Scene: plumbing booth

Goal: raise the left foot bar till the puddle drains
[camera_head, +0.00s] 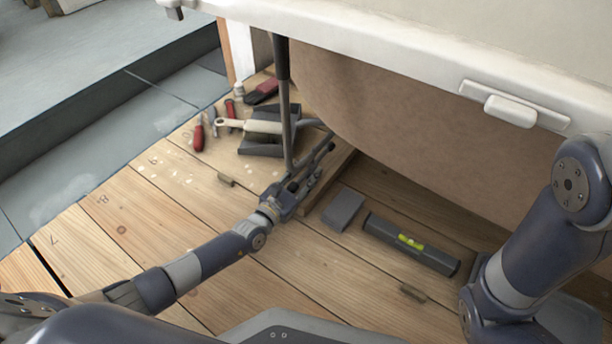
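A thin upright grey bar (286,115) with a dark upper sleeve stands under the tub's left end; I take it for the left foot bar. Its lower end passes behind or into my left gripper (318,163), close above the floor by a wooden block. The fingers are dark and overlap the bar's foot and other grey parts, so I cannot tell whether they grip it. The white tub (400,85) fills the upper right. No puddle can be made out on the visible part of its inside. My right gripper is out of view; only its arm shows at right.
A spirit level (411,244) with a yellow-green vial and a grey block (343,208) lie on the planks right of my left gripper. A red-handled tool (199,133), a brush (262,91) and a dark tray (262,145) lie behind. The left planks are mostly clear.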

